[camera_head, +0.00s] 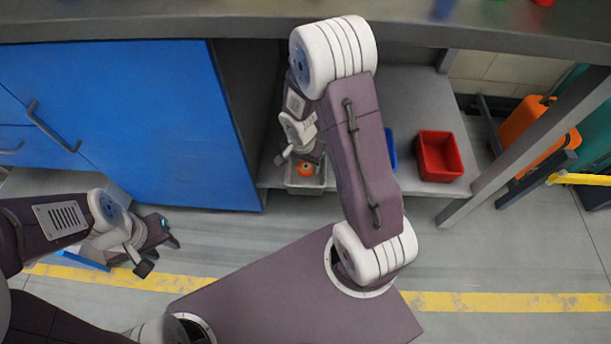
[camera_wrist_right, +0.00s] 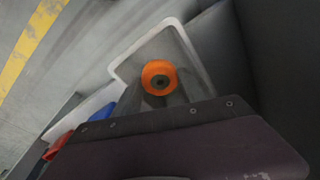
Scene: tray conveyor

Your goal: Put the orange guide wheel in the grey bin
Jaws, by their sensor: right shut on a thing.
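The orange guide wheel (camera_head: 306,169) is held by my right gripper (camera_head: 301,161), which is shut on it over the grey bin (camera_head: 304,188) on the low shelf. In the right wrist view, the round wheel (camera_wrist_right: 149,70) with its dark centre shows within the outline of the pale-rimmed bin (camera_wrist_right: 192,62). I cannot tell the exact height of the wheel above the bin floor. My left gripper (camera_head: 160,257) is open and empty at the lower left, over the floor.
A red bin (camera_head: 440,157) stands on the shelf to the right. A blue bin (camera_head: 391,150) is partly hidden behind my right arm. A blue cabinet (camera_head: 130,110) borders the shelf on the left, and the counter (camera_head: 190,25) runs above.

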